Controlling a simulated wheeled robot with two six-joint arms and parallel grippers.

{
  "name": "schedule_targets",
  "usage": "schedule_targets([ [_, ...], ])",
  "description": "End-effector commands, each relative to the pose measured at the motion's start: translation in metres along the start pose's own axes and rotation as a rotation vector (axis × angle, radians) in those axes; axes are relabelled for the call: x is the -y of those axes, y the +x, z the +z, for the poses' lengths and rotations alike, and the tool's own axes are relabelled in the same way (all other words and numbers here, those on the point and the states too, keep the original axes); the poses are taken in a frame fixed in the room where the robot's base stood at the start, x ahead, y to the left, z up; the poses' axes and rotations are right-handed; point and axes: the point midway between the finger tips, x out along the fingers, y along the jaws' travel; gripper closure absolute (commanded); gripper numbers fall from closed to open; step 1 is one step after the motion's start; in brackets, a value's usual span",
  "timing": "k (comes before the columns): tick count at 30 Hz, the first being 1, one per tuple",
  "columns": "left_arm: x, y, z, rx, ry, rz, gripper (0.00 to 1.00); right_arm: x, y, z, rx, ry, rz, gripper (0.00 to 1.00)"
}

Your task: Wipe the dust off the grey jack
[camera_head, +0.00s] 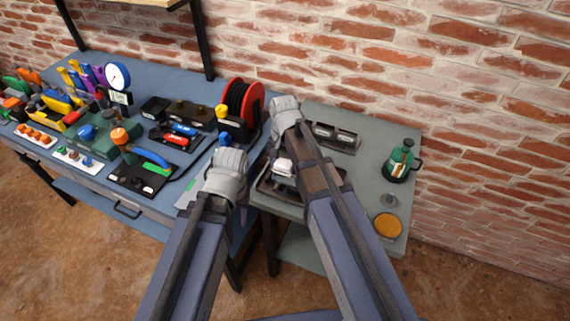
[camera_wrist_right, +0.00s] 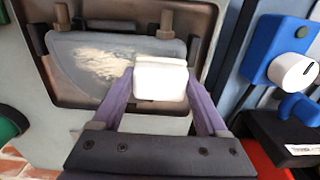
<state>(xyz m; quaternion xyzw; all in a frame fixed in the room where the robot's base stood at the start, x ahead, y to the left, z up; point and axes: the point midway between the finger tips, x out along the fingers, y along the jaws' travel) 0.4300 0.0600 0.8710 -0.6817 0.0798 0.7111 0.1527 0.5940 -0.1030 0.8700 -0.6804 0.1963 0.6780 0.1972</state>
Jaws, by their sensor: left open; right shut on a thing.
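The grey jack (camera_wrist_right: 85,58) lies in a dark shallow tray (camera_wrist_right: 40,75), with a pale dust patch on its upper left face in the right wrist view. My right gripper (camera_wrist_right: 160,88) is shut on a white wiping pad (camera_wrist_right: 160,78). The pad overlaps the jack's lower right part in that view; I cannot tell whether it touches. In the head view the dark tray (camera_head: 265,188) is partly covered by my right arm, and a white thing, likely the pad, shows beside the arm. My left gripper (camera_head: 241,192) is open, left of the tray, its fingers mostly hidden.
A blue workbench (camera_head: 190,85) at left is crowded with tools. A red and black reel (camera_head: 243,104) stands near the tray. On the grey table (camera_head: 370,150) are a second dark tray (camera_head: 336,138), a green lantern (camera_head: 401,162) and an orange disc (camera_head: 388,225). A brick wall is behind.

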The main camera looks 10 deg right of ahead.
Motion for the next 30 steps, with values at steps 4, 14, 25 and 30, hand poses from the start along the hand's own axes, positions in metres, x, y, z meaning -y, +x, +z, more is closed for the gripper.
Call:
schedule_targets([
  [4, 0.0, 0.001, 0.0, 0.0, 0.0, 0.0, 0.5, -0.011, 0.001, 0.001, 0.001, 0.003, 0.004, 0.68],
  [14, 0.0, 0.004, 0.0, 0.0, 0.0, 0.0, 0.5, -0.034, 0.003, 0.001, 0.001, 0.003, 0.01, 0.67],
  [25, 0.0, 0.002, 0.0, 0.0, 0.0, 0.0, 0.5, -0.049, 0.002, 0.001, 0.001, 0.006, 0.013, 0.68],
  [30, 0.0, 0.001, 0.0, 0.0, 0.0, 0.0, 0.5, -0.062, 0.001, 0.002, 0.001, 0.006, 0.012, 0.68],
])
